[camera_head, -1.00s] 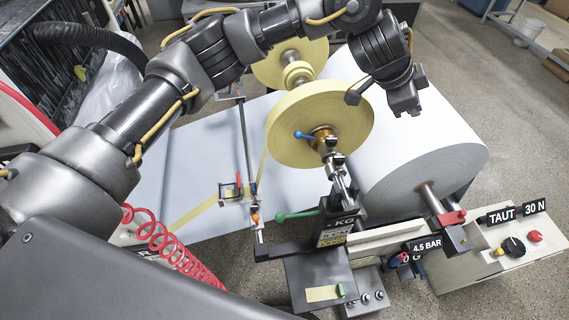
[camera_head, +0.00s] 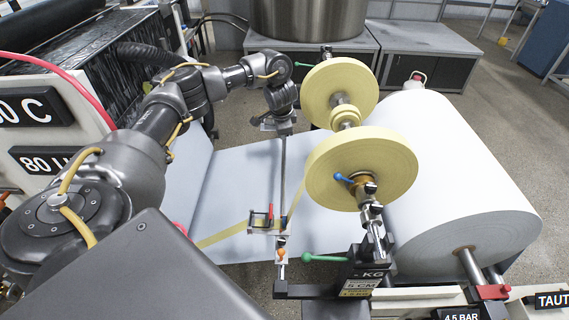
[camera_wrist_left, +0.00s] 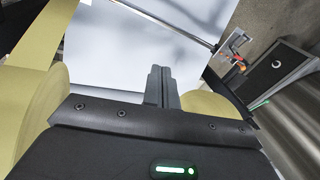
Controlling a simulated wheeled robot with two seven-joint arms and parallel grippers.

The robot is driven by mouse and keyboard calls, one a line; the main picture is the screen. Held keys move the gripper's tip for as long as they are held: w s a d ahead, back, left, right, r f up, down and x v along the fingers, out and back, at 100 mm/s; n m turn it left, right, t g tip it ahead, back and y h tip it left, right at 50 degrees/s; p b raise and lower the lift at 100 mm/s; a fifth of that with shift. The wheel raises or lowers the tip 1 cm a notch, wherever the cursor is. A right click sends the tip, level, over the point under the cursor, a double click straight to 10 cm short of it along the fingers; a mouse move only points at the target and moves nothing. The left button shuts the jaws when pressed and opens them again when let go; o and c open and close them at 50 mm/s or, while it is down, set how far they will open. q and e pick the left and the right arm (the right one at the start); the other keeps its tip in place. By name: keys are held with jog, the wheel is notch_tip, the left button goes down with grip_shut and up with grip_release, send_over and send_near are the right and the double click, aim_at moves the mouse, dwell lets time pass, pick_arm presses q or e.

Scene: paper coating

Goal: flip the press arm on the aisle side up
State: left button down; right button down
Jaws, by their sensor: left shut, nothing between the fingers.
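A thin metal rod (camera_head: 283,175) crosses the pale web between two end brackets. The near bracket (camera_head: 262,229) has an upright red lever (camera_head: 270,213) and an orange knob (camera_head: 281,253). The far bracket (camera_head: 268,122) is partly hidden by my left gripper (camera_head: 283,130), which hangs beside that end of the rod. The left wrist view shows a bracket (camera_wrist_left: 233,48) with orange-red parts at the rod's end, apart from my shut, empty fingers (camera_wrist_left: 161,86). I cannot tell for certain which part is the aisle-side press arm. My right gripper is not in view.
Two yellow tape rolls (camera_head: 360,170) stand on a shaft right of the rod, with a blue lever (camera_head: 343,177). A large white paper roll (camera_head: 465,180) lies further right. A green-knobbed lever (camera_head: 325,258) sticks out in front. Cabinets (camera_head: 425,65) stand behind.

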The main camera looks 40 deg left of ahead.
pick_arm(q)
jog(key=s+d+f+m+g+b, duration=0.1)
jog(key=s+d+f+g+b, duration=0.1)
jog(key=f, duration=0.5)
jog(key=s+d+f+m+g+h+b, duration=0.1)
jog(key=s+d+f+b, duration=0.4)
jog(key=s, duration=0.4)
jog(key=shift+s+d+f+m+g, duration=0.3)
jog(key=shift+d+f+g, duration=0.1)
jog(key=shift+d+f, duration=0.4)
jog(key=shift+w+f, duration=0.1)
notch_tip(320, 180, down, 10)
jog(key=a, duration=0.1)
jog(key=shift+s+b, duration=0.3)
jog(key=shift+s, duration=0.1)
jog(key=shift+a, duration=0.1)
